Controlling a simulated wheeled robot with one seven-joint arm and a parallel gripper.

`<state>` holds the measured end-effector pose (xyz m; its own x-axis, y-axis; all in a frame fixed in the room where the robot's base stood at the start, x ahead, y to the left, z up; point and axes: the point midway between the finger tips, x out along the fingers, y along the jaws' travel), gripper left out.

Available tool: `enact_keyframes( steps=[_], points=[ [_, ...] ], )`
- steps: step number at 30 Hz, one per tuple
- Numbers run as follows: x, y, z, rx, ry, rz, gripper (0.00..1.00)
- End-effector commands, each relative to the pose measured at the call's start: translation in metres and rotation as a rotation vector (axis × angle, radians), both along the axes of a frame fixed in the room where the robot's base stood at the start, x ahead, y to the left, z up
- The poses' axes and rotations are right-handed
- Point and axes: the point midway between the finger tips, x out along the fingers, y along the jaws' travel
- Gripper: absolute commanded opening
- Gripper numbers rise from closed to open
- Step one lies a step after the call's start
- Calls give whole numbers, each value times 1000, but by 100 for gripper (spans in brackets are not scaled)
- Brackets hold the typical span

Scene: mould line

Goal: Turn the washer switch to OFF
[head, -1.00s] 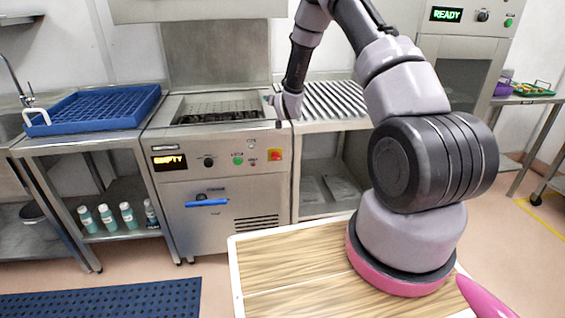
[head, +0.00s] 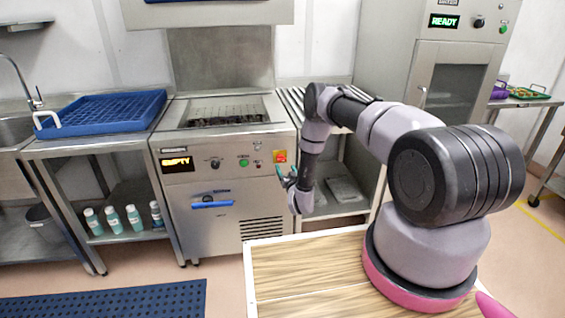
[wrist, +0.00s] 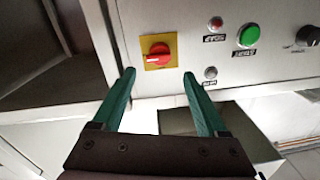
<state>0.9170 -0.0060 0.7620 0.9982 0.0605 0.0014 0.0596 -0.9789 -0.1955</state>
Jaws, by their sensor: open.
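The washer switch (wrist: 159,52) is a red rotary knob on a yellow square plate, with a pale mark toward its left in the wrist view. Its handle lies roughly level there. It also shows in the head view (head: 280,156) at the right end of the washer (head: 228,185) panel; its lettering is too small to read. My gripper (wrist: 158,73) is open and empty. Its two green fingers point at the panel and straddle the switch's position, apart from the knob. In the head view my gripper (head: 285,172) is just below the switch.
The panel also has a green button (wrist: 248,35), a black knob (wrist: 309,37) and an amber display (head: 177,162) reading EMPTY. A blue handle (head: 212,204) sticks out below. A blue rack (head: 104,111) stands left. A wooden worktop (head: 305,265) is in front.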

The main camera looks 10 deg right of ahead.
Motion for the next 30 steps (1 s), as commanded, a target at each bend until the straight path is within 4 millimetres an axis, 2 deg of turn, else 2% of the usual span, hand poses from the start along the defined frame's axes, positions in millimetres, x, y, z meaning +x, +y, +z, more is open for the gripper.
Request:
enact_keyframes(
  steps=[6, 12, 16, 24, 26, 27, 29, 30],
  points=[
    [42, 3, 0, -1, -2, 2, 76],
    [68, 4, 0, -1, 0, 0, 76],
    [75, 5, 0, -1, 1, 0, 76],
    [76, 4, 0, 0, 2, -1, 76],
    [76, 4, 0, 0, 2, -1, 53],
    [76, 4, 0, 0, 2, 0, 37],
    [75, 5, 0, 0, 1, 0, 14],
    [75, 5, 0, 0, 1, 1, 0]
  ],
)
